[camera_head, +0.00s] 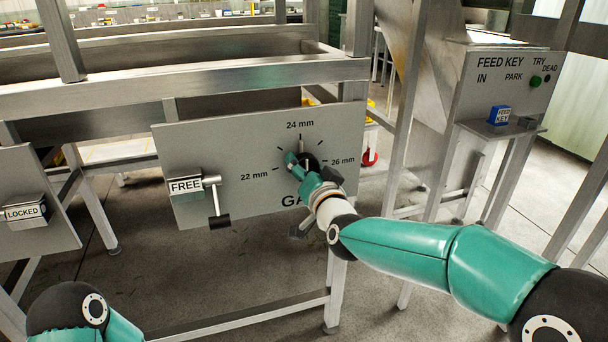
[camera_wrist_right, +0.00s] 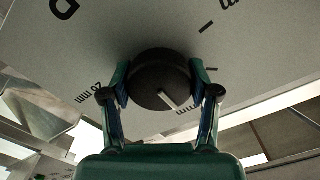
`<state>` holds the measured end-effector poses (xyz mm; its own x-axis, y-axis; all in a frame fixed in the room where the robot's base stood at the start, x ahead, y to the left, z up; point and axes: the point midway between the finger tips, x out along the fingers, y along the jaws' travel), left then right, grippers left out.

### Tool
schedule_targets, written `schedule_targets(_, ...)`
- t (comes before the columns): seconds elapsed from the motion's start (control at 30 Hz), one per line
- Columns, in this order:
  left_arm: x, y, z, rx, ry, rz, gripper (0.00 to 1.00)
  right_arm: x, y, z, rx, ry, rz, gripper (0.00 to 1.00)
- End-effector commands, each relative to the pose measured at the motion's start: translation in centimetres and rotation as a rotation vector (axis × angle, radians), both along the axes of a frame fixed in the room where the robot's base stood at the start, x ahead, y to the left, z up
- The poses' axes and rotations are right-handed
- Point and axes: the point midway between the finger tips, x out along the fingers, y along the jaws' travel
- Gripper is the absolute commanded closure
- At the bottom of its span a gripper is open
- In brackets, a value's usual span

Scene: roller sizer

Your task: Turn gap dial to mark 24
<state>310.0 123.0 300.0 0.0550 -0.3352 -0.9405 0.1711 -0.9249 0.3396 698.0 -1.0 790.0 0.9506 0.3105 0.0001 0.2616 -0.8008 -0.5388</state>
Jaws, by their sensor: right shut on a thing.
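The gap dial is a round black knob (camera_head: 311,160) on a grey panel (camera_head: 240,150) printed with 22 mm, 24 mm and 26 mm marks. My right gripper (camera_head: 303,162) is shut on the knob, one finger on each side. In the right wrist view the knob (camera_wrist_right: 152,78) sits between the fingers (camera_wrist_right: 158,88). Its white pointer line (camera_wrist_right: 168,99) points to the lower right there, towards a partly hidden mm label that looks like 24 mm. The gripper covers part of the dial, so exact alignment cannot be told. My left gripper is out of view.
A FREE label block (camera_head: 186,187) with a black-tipped lever (camera_head: 217,203) stands left of the dial. A LOCKED block (camera_head: 25,212) is at the far left. A blue feed key (camera_head: 500,115) sits on a right-hand panel. Steel frame legs stand around.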

Motion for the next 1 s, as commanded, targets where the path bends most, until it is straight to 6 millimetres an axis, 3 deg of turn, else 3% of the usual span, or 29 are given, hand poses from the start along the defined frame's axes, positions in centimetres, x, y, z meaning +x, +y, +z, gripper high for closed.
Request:
schedule_targets(0.47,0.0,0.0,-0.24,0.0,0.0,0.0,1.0,0.04,-0.12,-0.08,0.021,0.009,-0.002,0.74)
schedule_targets(0.5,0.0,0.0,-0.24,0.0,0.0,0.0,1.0,0.04,-0.13,-0.09,0.021,0.009,-0.002,0.38)
schedule_targets(0.63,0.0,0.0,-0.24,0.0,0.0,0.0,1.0,0.04,-0.13,-0.07,0.02,0.009,-0.002,0.16)
schedule_targets(1.0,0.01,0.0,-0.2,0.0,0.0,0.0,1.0,-0.06,-0.1,-0.01,0.02,0.008,-0.002,0.14)
